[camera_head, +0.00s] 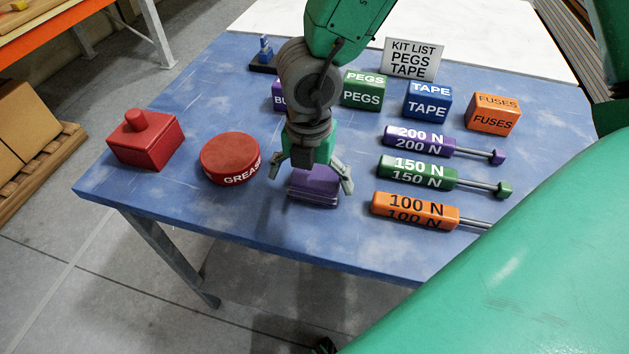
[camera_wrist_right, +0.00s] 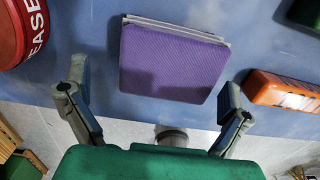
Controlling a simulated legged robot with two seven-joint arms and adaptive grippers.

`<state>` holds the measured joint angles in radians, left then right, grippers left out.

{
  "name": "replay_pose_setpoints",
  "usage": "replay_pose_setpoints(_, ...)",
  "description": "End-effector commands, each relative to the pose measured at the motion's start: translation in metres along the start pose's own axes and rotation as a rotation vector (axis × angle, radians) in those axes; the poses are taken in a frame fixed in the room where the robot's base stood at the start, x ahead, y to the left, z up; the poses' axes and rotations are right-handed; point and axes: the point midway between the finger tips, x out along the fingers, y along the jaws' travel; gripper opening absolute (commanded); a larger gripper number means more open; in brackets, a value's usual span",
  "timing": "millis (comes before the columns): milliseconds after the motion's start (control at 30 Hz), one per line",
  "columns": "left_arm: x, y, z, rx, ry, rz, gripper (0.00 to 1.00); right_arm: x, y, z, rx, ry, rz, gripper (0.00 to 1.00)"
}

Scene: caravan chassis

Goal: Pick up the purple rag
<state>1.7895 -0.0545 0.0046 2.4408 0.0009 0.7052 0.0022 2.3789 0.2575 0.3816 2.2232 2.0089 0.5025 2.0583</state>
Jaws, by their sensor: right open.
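The purple rag (camera_head: 314,187) lies folded flat on the blue table, near its front edge. In the right wrist view the rag (camera_wrist_right: 173,62) is a purple square with a pale edge along its far side. My right gripper (camera_head: 311,183) is above the rag with its fingers spread to either side of it. In the right wrist view the open fingers (camera_wrist_right: 155,108) are empty, and the rag lies ahead of and between them. I cannot tell whether the fingers touch the table. My left gripper does not show.
The blue table (camera_head: 340,250) holds a red grease tin (camera_head: 229,158) left of the rag and a red box (camera_head: 146,139) farther left. Orange 100 N (camera_head: 415,209), green 150 N (camera_head: 417,172) and purple 200 N (camera_head: 418,140) cylinders lie right. Labelled boxes, including green PEGS (camera_head: 362,90), stand behind.

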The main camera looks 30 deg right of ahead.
Motion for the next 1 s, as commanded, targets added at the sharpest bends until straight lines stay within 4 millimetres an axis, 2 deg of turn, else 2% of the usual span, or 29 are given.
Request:
replay_pose_setpoints(67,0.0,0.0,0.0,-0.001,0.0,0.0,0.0,0.0,-0.002,0.003,0.001,0.003,0.002,1.0)
replay_pose_setpoints(100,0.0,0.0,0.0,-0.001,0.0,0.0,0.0,0.001,-0.003,0.004,0.002,0.005,0.004,0.93)
replay_pose_setpoints(233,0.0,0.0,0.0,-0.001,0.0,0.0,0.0,0.003,-0.007,0.009,0.003,0.01,0.007,0.48)
replay_pose_setpoints(733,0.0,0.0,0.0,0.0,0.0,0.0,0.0,0.003,-0.007,0.007,0.004,0.008,-0.007,0.48)
replay_pose_setpoints(867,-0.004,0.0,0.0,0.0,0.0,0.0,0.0,-0.013,-0.005,0.006,0.005,0.008,-0.001,0.48)
replay_pose_setpoints(1000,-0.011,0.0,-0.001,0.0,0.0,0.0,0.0,-0.043,-0.005,0.007,0.005,0.008,0.006,0.48)
